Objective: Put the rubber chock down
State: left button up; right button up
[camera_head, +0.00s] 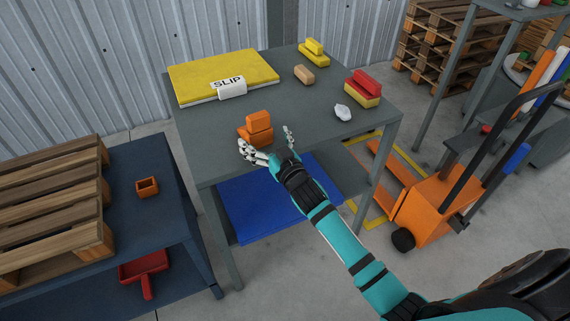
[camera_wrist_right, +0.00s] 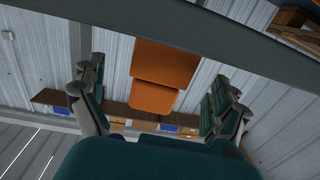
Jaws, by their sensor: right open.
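An orange stepped block (camera_head: 258,122), which looks like the rubber chock, stands near the front edge of the grey table (camera_head: 205,165). My right gripper (camera_head: 266,140) is open at that edge, its fingers spread to either side of the block's near end. In the right wrist view, the orange block (camera_wrist_right: 165,72) lies between the two open fingers, with a visible gap on each side, so they do not grip it. Whether the block's underside rests fully on the table cannot be told. My left gripper is not in view.
A yellow case (camera_head: 225,72) with a white SLIP sign (camera_head: 232,90) lies at the back left. A tan block (camera_head: 304,74), yellow blocks (camera_head: 314,52), a red-and-yellow pair (camera_head: 363,90) and a white lump (camera_head: 343,112) stand farther right. The table's middle is clear.

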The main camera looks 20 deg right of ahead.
jog(key=s+d, duration=0.1)
jog(key=s, duration=1.1)
jog(key=shift+d, duration=0.15)
jog(key=shift+s, duration=0.1)
